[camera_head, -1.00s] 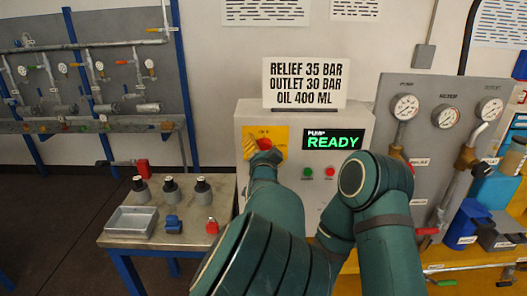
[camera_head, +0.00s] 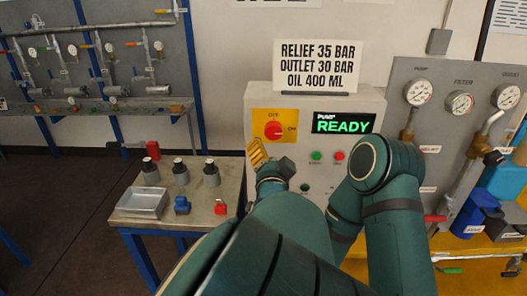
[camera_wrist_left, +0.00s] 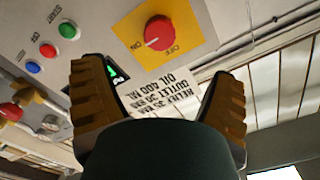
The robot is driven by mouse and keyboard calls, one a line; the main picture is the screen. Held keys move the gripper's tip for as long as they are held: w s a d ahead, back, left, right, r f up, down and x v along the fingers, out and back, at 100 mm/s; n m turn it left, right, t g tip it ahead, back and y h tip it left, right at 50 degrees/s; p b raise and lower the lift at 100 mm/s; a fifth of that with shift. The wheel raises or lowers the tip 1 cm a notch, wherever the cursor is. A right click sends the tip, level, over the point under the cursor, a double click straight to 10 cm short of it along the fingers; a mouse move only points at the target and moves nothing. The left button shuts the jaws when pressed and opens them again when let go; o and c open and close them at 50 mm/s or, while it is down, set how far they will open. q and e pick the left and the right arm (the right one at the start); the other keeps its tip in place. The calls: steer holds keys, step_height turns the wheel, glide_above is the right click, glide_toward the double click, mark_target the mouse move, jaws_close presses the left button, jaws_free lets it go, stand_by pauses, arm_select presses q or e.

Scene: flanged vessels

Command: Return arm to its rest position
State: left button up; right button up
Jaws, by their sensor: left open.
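My left gripper (camera_head: 258,153) is in front of the pump control box (camera_head: 353,103), just below and left of the red rotary knob (camera_head: 274,130). Its yellow-brown fingers are apart with nothing between them. The knob is fully visible in the head view. My green arm links fill the lower middle of the head view. My right gripper is not seen.
The display (camera_head: 343,123) reads READY. A steel side table (camera_head: 150,212) at left holds a tray (camera_head: 143,203), several small grey bottles and a red padlock (camera_head: 220,207). A gauge panel (camera_head: 447,130) with pipes and valves stands at right. Open floor lies at left.

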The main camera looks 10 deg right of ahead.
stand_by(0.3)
arm_select(q)
steer(key=s+a+f+n+g+y, duration=0.1)
steer(key=a+f+n+g+y, duration=0.2)
steer(key=a+f, duration=0.9)
steer(key=s+a+f+n+g+y, duration=0.1)
steer(key=s+a+f+n+g, duration=0.35)
steer(key=f, duration=1.15)
steer(key=s+a+f+n+g+h, duration=0.1)
steer(key=s+a+f+g, duration=0.3)
steer(key=s, duration=0.4)
steer(key=s+a+f+n+g+h, duration=0.1)
steer(key=s+a+f+n+g, duration=0.3)
steer(key=s+a+f, duration=0.2)
steer(key=shift+s+f+n+h, duration=0.35)
steer(key=shift+s+f+h, duration=0.05)
steer(key=shift+s, duration=0.8)
